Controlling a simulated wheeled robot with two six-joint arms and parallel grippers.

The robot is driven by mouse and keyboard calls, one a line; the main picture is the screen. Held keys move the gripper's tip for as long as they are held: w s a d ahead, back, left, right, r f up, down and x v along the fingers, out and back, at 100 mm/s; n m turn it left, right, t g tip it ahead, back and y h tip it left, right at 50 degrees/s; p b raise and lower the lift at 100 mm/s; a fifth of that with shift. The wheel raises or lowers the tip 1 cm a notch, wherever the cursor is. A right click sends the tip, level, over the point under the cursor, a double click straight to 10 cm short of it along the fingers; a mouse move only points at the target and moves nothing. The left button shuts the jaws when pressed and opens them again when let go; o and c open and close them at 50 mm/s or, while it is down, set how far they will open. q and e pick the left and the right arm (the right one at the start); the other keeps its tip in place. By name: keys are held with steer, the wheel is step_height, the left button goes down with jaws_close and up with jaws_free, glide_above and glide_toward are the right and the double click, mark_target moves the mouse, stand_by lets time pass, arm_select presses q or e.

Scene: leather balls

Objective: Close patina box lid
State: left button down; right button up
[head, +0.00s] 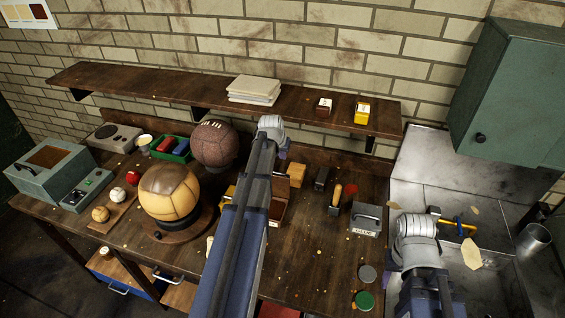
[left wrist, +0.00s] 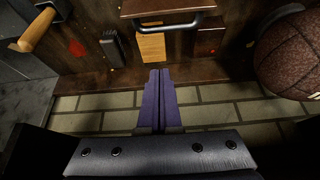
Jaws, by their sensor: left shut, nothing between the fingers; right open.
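A brown wooden box (head: 277,210) stands mid-table, largely hidden behind my left arm in the head view. In the left wrist view its brown panel (left wrist: 175,7) carries a dark bar handle (left wrist: 168,24). No patina label is readable, and I cannot tell how far its lid is open. My left gripper (head: 284,153) is above the back of the table, near the shelf. Its purple fingers (left wrist: 158,98) are together, empty and apart from the handle. My right gripper (head: 459,226) is open and empty over the metal sink area at the right.
A brown leather ball (head: 214,145) and a tan ball (head: 169,192) stand left of my left arm. A wooden block (head: 296,174), a brush (head: 336,198) and a grey handled box (head: 366,218) are to its right. A wall shelf (head: 180,97) runs behind.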

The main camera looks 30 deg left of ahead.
mark_target(277, 182)
arm_select(q)
steer(key=shift+d+f, duration=0.1)
step_height(277, 182, down, 8)
steer(key=b, duration=0.8)
steer(key=shift+w, duration=0.3)
